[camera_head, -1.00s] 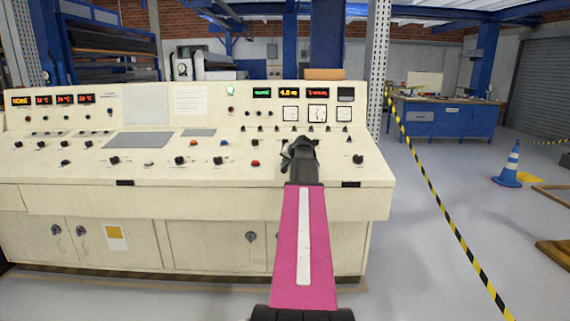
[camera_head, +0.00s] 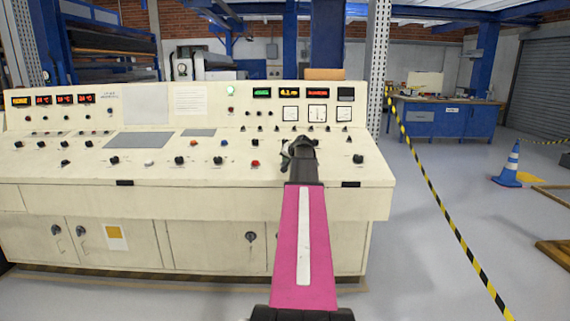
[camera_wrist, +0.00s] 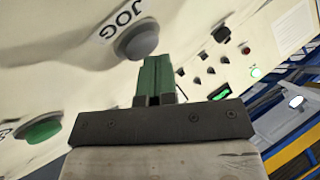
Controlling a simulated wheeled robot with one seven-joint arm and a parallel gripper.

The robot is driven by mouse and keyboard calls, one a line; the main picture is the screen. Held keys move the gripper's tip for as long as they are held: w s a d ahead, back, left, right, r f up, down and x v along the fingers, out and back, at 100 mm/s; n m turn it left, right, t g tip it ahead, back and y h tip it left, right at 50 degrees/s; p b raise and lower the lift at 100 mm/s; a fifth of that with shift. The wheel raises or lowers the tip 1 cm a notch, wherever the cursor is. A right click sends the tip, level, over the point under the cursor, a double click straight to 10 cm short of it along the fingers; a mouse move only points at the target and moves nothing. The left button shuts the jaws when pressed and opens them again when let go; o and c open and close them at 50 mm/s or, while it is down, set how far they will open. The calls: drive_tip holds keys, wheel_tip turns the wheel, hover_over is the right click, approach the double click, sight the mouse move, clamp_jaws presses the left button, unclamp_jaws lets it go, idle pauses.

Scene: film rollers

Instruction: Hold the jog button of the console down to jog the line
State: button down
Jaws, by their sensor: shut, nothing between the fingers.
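The cream console (camera_head: 60,200) spans the left and middle of the head view. My gripper (camera_head: 298,143) is over its sloping control deck, right of the red button (camera_head: 255,163), and hides the deck behind it. In the wrist view my gripper's green fingers (camera_wrist: 158,64) are shut together with nothing between them. A grey round button (camera_wrist: 137,40) beside a label reading JOG (camera_wrist: 118,18) lies just left of the fingertips. I cannot tell whether the fingertips touch anything.
Knobs and the upright panel's lit displays (camera_head: 289,92) are behind my gripper. A green lamp (camera_head: 230,90) is lit. Yellow-black tape (camera_head: 440,200) runs along the right; beyond it are a blue cone (camera_head: 510,165) and a blue bench (camera_head: 440,118). Floor right of the console is open.

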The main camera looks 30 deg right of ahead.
drive_tip(key=shift+s+a+r, duration=0.1)
drive_tip(key=shift+s+r, duration=0.05)
drive_tip(key=shift+r, duration=0.6)
drive_tip(key=r, duration=0.3)
drive_tip(key=s+r, duration=0.1)
drive_tip(key=r, duration=0.1)
drive_tip(key=shift+a, duration=0.3)
drive_tip(key=shift+f, duration=0.1)
